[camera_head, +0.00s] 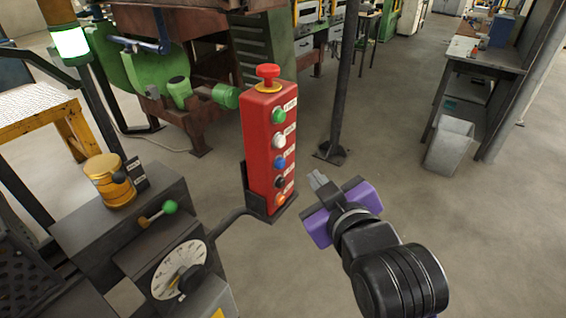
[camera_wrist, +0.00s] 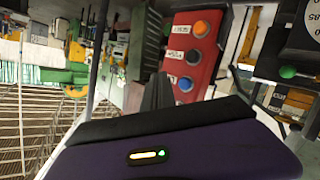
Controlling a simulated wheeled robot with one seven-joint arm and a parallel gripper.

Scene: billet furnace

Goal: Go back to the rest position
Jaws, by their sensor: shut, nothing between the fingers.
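My gripper (camera_head: 318,180) is in the lower middle of the head view, with purple sides and grey fingers. Its fingers are together and hold nothing. It is to the right of the red control box (camera_head: 262,150), near its lower buttons; I see no clear contact. The box stands upright with a red mushroom button on top and a column of green, white, blue, black and orange buttons. In the wrist view the fingers (camera_wrist: 157,92) point toward the red box (camera_wrist: 195,50), which looks tilted there. The box's lower buttons show, and part of it is hidden behind my gripper.
A grey console with a dial (camera_head: 180,270), a green-knobbed lever (camera_head: 158,213) and a yellow cylinder (camera_head: 108,180) stands at left. A dark post (camera_head: 343,90) rises behind the box. A grey bin (camera_head: 450,147) and workbench stand at right. Floor at lower right is clear.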

